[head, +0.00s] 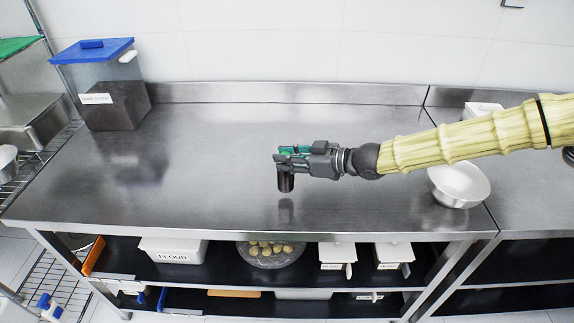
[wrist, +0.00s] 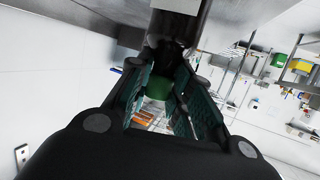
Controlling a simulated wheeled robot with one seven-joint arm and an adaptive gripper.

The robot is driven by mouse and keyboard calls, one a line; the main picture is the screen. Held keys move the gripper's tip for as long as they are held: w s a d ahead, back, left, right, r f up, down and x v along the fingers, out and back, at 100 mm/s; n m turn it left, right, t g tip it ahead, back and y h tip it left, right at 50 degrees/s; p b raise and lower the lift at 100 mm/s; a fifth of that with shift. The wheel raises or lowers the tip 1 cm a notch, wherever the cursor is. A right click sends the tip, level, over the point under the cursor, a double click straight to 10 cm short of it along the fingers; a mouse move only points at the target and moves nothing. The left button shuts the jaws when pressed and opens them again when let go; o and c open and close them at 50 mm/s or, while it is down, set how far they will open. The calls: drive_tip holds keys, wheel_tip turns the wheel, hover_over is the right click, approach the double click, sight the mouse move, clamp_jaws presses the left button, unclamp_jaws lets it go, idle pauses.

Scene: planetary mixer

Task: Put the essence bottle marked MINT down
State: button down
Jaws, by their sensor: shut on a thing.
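The essence bottle (head: 286,183) is small and dark, and hangs upright below my gripper (head: 285,153) in the head view. My gripper is shut on it near its top. The bottle appears a little above the steel worktop (head: 215,190), with its dark reflection showing below it. In the wrist view the dark bottle (wrist: 177,28) is at the top, with part of a pale label, and something green, possibly its cap, shows between the fingers (wrist: 160,95). No word on the label can be read.
A blue-lidded clear bin (head: 112,98) stands at the back left of the worktop. A white bowl (head: 459,186) stands at the right, beneath my arm. The worktop around the bottle is clear. The shelf below holds a FLOUR box (head: 173,250) and other containers.

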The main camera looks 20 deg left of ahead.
drive_tip(key=shift+f+p, duration=0.65)
drive_tip(key=shift+f, duration=1)
drive_tip(key=shift+f, duration=0.1)
drive_tip(key=c, duration=1.3)
unclamp_jaws()
drive_tip(key=shift+r, duration=0.2)
drive_tip(key=b+v, duration=0.2)
drive_tip(key=v, duration=1)
